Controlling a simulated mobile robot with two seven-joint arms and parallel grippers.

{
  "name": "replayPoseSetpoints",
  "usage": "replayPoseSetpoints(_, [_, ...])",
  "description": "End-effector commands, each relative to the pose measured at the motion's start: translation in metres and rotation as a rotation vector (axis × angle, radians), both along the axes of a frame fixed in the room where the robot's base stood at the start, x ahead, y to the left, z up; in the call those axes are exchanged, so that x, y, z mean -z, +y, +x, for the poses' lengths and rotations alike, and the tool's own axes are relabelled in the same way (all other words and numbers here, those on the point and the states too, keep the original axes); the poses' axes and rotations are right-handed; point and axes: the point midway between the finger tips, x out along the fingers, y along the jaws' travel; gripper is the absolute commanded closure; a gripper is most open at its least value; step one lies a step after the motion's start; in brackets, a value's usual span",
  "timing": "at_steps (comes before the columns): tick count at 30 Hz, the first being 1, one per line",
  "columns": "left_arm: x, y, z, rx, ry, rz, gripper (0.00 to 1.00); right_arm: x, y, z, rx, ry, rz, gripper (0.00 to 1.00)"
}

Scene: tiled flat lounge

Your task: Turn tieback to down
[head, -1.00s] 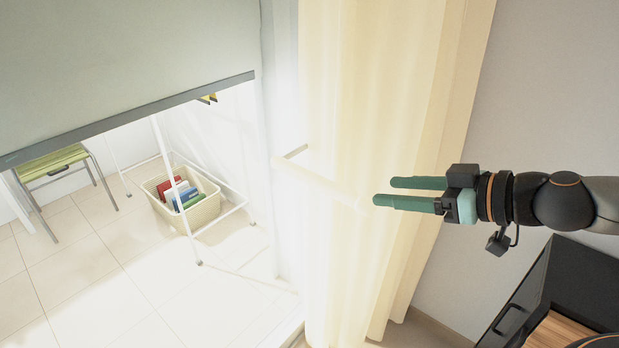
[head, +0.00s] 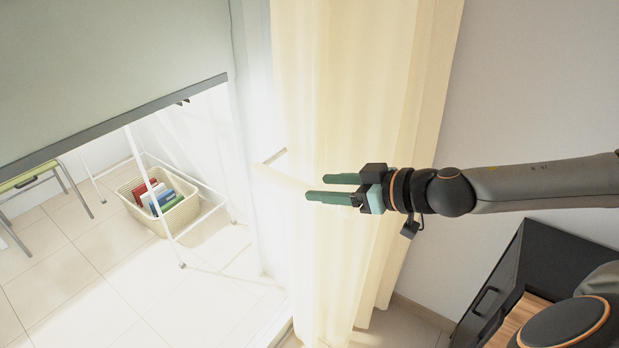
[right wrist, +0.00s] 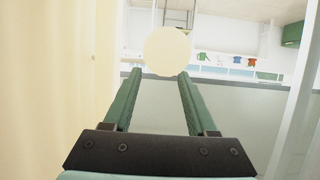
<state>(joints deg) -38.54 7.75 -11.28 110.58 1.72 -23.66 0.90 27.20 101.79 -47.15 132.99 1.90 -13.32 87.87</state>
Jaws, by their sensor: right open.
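The tieback (head: 282,178) is a pale cream bar in front of the cream curtain (head: 345,80), sticking out sideways from near the window frame. It looks roughly level, and its near end is close to my right fingertips. My right gripper (head: 316,187) is open and empty, pointing left at that end. In the right wrist view a pale round disc (right wrist: 168,50), seemingly the tieback's end, shows at and just beyond the tips of my right gripper (right wrist: 159,72). Whether the fingers touch it I cannot tell. My left gripper is not in view.
A grey-green blind (head: 110,70) hangs at the left. Beyond the opening stand a white rack with a basket of books (head: 170,218) and a green-topped stool (head: 30,180). A black cabinet (head: 500,275) is at the lower right, below my right arm.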

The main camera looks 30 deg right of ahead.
Motion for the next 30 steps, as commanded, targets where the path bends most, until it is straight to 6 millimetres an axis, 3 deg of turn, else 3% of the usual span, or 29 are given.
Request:
replayPoseSetpoints(12, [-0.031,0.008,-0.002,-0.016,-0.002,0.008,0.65,0.01,0.012,0.03,0.004,0.0,0.004,0.43])
replayPoseSetpoints(28, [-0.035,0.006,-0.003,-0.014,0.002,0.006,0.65,0.017,0.016,0.037,0.0,0.001,0.0,0.43])
replayPoseSetpoints(30, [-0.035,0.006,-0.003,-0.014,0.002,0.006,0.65,0.017,0.016,0.037,0.0,0.001,0.0,0.5])
